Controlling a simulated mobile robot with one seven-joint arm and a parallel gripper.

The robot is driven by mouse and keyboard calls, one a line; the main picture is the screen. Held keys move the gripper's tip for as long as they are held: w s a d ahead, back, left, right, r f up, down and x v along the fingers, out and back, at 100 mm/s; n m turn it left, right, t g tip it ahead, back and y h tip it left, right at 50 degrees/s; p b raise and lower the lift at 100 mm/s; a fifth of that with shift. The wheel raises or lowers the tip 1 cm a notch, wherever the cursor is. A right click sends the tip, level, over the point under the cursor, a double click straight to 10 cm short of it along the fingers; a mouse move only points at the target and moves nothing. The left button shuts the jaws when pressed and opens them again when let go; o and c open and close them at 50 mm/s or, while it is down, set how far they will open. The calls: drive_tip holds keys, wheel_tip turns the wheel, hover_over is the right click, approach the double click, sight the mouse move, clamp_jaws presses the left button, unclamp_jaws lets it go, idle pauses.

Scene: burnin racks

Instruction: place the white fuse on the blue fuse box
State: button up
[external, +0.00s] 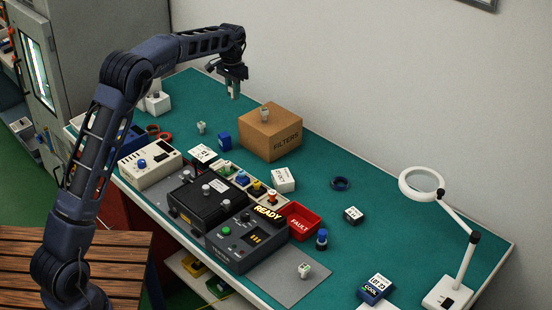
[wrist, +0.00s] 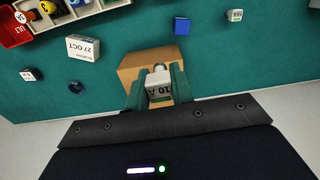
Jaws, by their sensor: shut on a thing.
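My gripper (external: 234,92) is raised above the back left part of the green table. In the wrist view its two green fingers (wrist: 158,96) are shut on a white fuse (wrist: 158,86) with "10 A" printed on it. In the external view the held fuse is too small to make out clearly. A small blue box (external: 224,140), which may be the blue fuse box, stands on the table below and left of the FILTERS carton. It also shows in the wrist view (wrist: 182,26), beyond the fingertips and apart from the fuse.
The brown FILTERS carton (external: 280,138) has a pale fitting (external: 265,113) on top. Another pale fitting (external: 201,128) stands left of the blue box. Black devices (external: 246,243), a red FAULT bin (external: 301,222) and a white lamp (external: 445,296) are nearer. The table's right side has free room.

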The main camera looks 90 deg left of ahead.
sight(224, 135)
drive_tip(key=s+a+r, duration=0.2)
drive_tip(key=s+a, duration=0.2)
drive_tip(key=f, duration=1.9)
drive_tip(key=shift+s+d+f, duration=0.15)
drive_tip(key=shift+s+f, duration=0.05)
drive_tip(key=shift+f, duration=0.05)
drive_tip(key=shift+f, duration=0.15)
drive_tip(key=o, duration=1)
wheel_tip(224, 135, up, 12)
drive_tip(key=shift+r, duration=0.2)
